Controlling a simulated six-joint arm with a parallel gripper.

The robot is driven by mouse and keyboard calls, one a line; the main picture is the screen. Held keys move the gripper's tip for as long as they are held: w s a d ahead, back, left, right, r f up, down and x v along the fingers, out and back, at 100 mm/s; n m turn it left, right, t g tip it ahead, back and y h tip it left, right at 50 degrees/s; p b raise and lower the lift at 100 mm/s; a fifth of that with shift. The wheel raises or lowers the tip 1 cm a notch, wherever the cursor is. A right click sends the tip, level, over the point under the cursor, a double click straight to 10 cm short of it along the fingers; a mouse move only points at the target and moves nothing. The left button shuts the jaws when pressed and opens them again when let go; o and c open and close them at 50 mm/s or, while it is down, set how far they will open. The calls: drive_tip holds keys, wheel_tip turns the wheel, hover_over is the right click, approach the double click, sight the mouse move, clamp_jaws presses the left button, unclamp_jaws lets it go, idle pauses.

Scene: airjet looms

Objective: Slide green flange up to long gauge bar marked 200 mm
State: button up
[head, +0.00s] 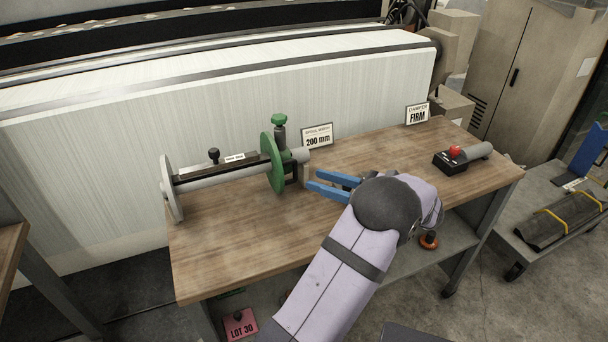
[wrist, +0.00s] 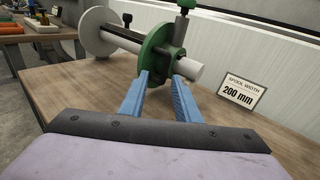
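The green flange (head: 273,165), with a green-knobbed clamp (head: 279,120) on top, sits upright around a grey tube (head: 300,155). A white disc (head: 170,190) is at the tube's left end. A dark gauge bar (head: 192,184) with a small, unreadable label lies along the tube between disc and flange; whether it touches the green flange is unclear. My gripper (head: 313,181) is open and empty, its blue fingers right of the flange. In the wrist view, the fingertips (wrist: 161,74) point at the lower part of the green flange (wrist: 153,52), seemingly apart from it.
A "SPOOL WIDTH 200 mm" sign (head: 317,137) stands behind the tube's right end. A "DAMPER FIRM" sign (head: 417,114) and a black box with a red button (head: 455,153) are at the right. The wooden bench front (head: 230,245) is clear. A white loom panel (head: 100,165) rises behind.

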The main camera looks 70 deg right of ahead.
drive_tip(key=w+d+p, duration=0.1)
drive_tip(key=w+d, duration=0.1)
drive_tip(key=w, duration=0.4)
drive_tip(key=shift+m+t, duration=0.4)
drive_tip(key=shift+r, duration=0.1)
clamp_jaws()
